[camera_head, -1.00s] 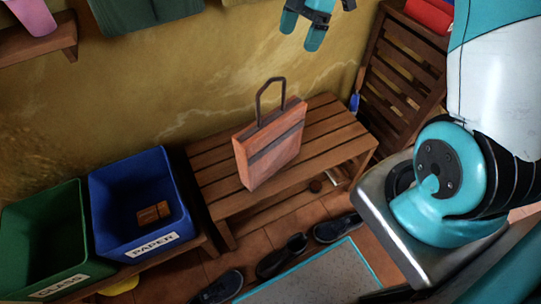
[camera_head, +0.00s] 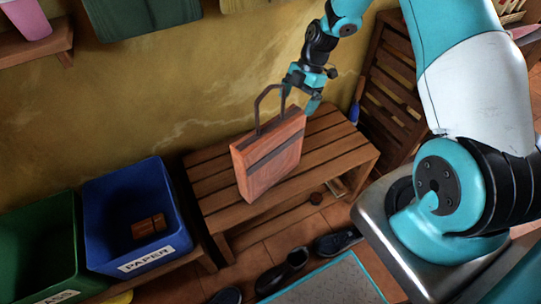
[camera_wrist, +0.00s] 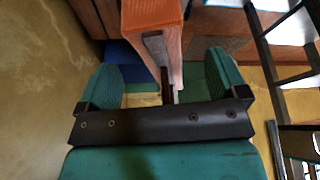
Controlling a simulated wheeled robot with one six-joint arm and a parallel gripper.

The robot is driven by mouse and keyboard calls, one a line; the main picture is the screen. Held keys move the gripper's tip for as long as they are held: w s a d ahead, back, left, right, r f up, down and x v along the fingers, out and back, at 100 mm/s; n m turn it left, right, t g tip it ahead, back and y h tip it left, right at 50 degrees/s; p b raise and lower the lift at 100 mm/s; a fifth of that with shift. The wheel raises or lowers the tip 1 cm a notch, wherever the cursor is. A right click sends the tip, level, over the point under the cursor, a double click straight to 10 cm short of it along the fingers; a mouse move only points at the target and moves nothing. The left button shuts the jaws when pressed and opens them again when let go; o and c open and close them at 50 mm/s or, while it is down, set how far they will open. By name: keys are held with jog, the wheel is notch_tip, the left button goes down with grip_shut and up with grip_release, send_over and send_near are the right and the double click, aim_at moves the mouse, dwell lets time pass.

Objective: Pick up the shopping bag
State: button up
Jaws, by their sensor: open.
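The shopping bag (camera_head: 270,163) is orange-brown with a dark band and a dark upright handle, and it stands on the slatted wooden bench. My gripper (camera_head: 300,98) is at the bag's top right, beside the handle. In the wrist view, the two teal fingers of my gripper (camera_wrist: 165,80) are spread apart. The bag (camera_wrist: 152,20) shows beyond them, and part of its dark handle lies between the fingers. The fingers do not appear closed on it.
The bench (camera_head: 330,148) stands against a yellow wall. A blue paper bin (camera_head: 95,215) holding a brown block and a green glass bin (camera_head: 30,225) are at left. Several shoes (camera_head: 283,272) lie on the floor in front.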

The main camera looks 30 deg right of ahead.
aim_at(291, 113)
jog(key=x, duration=0.5)
jog(key=shift+w+a+f, duration=0.1)
jog(key=shift+f, duration=0.05)
jog(key=shift+c, duration=0.2)
jog(key=c, duration=1.5)
